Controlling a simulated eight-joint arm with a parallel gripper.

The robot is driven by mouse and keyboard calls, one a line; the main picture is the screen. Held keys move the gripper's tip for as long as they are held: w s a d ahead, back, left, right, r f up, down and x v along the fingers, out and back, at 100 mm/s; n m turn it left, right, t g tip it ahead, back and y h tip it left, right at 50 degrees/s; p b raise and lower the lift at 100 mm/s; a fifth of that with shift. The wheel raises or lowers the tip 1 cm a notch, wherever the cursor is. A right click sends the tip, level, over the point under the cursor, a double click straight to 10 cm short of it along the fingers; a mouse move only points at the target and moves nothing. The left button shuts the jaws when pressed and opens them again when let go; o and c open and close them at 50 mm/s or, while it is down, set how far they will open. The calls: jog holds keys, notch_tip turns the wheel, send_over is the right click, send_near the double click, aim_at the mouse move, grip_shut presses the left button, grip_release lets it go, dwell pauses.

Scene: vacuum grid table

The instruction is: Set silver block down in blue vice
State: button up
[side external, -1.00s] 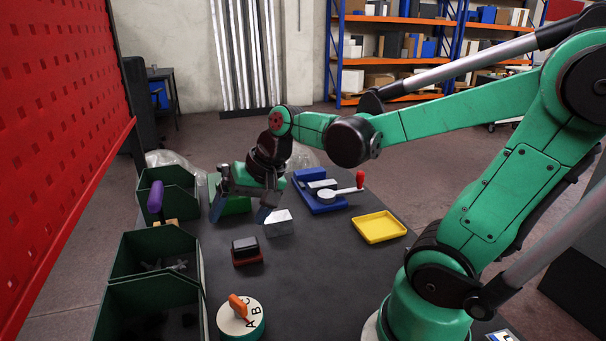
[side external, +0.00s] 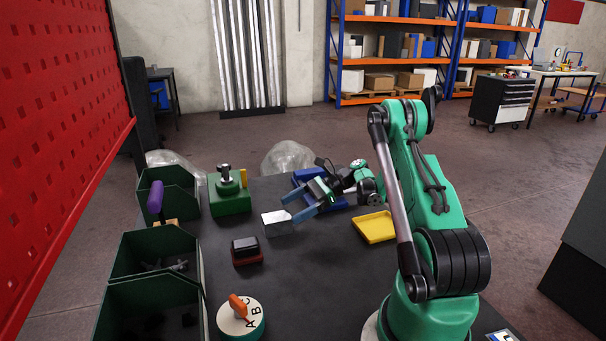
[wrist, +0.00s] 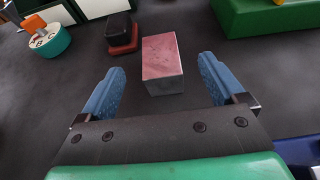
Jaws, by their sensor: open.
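The silver block (side external: 277,222) lies on the dark table in the side external view. In the wrist view the silver block (wrist: 163,64) sits ahead, between the lines of the two blue fingers, its top looking pinkish. My gripper (side external: 288,206) is open and empty, low over the table just right of the block and pointing left at it. In the wrist view my gripper (wrist: 165,85) has its fingers wide apart, with the block just beyond the tips. The blue vice (side external: 301,177) stands behind and right of my gripper, partly hidden by the arm.
A green fixture (side external: 229,198) stands behind the block. A black-and-red block (side external: 246,250) and a dial with an orange handle (side external: 240,316) are in front. Green bins (side external: 150,300) line the left edge. A yellow tray (side external: 374,227) lies to the right.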

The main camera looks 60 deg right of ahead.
aim_at(278, 216)
jog(key=x, duration=0.5)
jog(key=shift+c, duration=0.2)
grip_shut()
